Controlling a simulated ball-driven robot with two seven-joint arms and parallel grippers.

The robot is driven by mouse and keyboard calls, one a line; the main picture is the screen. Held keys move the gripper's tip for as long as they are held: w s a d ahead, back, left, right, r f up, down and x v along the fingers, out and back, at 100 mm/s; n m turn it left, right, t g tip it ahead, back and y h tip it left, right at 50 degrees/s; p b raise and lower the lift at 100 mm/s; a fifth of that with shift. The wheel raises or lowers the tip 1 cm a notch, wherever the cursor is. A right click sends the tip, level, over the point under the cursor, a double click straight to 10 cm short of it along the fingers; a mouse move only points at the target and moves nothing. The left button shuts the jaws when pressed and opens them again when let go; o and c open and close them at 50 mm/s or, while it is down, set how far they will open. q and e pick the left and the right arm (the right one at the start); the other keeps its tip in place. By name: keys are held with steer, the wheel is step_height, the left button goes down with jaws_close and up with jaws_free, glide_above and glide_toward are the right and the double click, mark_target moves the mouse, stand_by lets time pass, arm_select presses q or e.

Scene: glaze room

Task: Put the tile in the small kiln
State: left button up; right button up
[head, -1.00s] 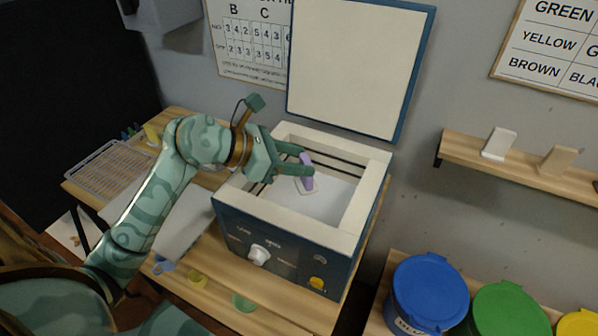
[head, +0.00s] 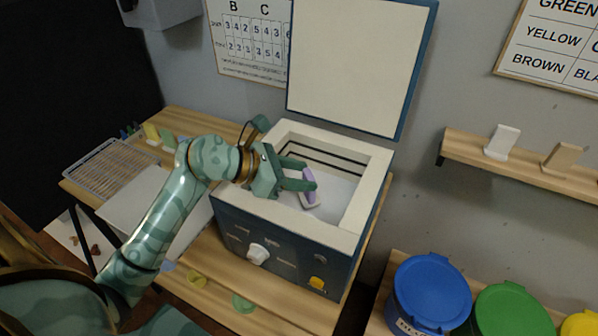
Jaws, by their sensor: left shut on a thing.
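The small kiln (head: 285,247) is a dark blue box with a pale lining, and its lid (head: 350,62) stands open at the back. My left gripper (head: 311,184) is inside the kiln's open top, shut on a purple tile (head: 310,190). The tile is held tilted on edge, low in the chamber. A small pale piece (head: 312,202) shows just under the tile on the kiln floor; I cannot tell whether they touch. My right gripper is out of view.
A wire rack (head: 110,168) and a pale board (head: 135,205) lie on the wooden table left of the kiln. Blue (head: 430,285) and green (head: 512,308) lidded buckets stand at lower right. A wall shelf (head: 520,170) holds two upright tiles.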

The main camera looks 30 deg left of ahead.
arm_select(q)
steer(key=o, duration=1.3)
steer(key=shift+r, duration=0.1)
steer(key=v, duration=1.2)
steer(key=shift+s+r+p, duration=0.1)
steer(key=shift+r+p, duration=0.25)
steer(key=shift+r, duration=0.2)
